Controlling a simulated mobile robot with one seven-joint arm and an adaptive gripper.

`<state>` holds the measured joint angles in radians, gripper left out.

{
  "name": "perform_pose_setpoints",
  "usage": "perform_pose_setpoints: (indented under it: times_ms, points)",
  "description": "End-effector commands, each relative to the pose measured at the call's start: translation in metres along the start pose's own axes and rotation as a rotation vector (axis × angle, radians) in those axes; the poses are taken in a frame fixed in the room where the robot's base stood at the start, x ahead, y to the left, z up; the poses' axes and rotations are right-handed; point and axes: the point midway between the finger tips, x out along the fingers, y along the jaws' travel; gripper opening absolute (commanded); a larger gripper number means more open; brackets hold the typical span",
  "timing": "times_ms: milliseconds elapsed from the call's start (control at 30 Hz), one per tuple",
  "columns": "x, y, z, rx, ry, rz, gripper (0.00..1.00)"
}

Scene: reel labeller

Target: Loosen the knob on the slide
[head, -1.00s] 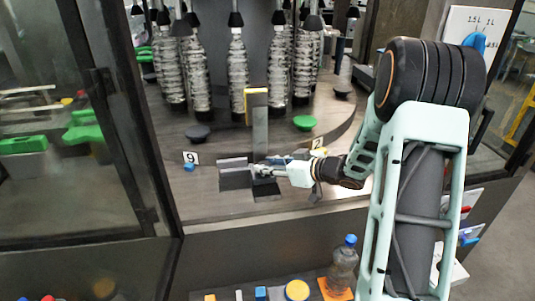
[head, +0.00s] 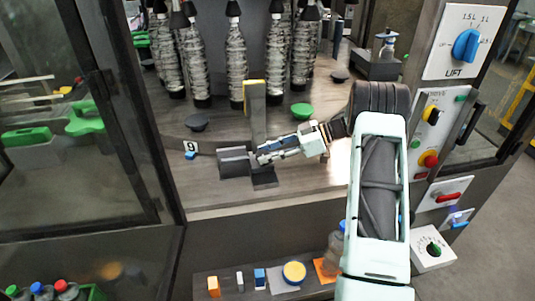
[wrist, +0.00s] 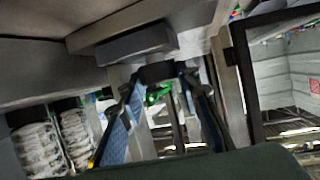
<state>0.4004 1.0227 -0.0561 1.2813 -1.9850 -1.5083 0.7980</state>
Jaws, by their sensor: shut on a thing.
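The slide is an upright grey post with a yellow cap (head: 255,100) on a dark base at the front of the machine deck. A grey block (head: 234,161) sits beside it on the left. My gripper (head: 262,157) reaches in from the right, low at the post, with its fingers nearly level. In the wrist view its two fingers converge on a small dark piece, the knob (wrist: 159,72), and are shut on it. The knob is hidden behind the fingers in the head view.
Wrapped bottles (head: 237,65) hang behind the slide. A panel with a blue LIFT dial (head: 466,46) is at the right. Small items, including a yellow-topped round one (head: 294,272), lie on a lower shelf.

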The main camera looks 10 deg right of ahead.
Motion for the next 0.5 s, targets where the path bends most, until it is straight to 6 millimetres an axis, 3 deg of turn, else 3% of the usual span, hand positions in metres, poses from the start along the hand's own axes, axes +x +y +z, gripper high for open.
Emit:
perform_pose_setpoints:
  times_ms: [500]
  points:
    - [0.0004,0.0009,-0.0007,-0.026,0.002,-0.062,0.06]
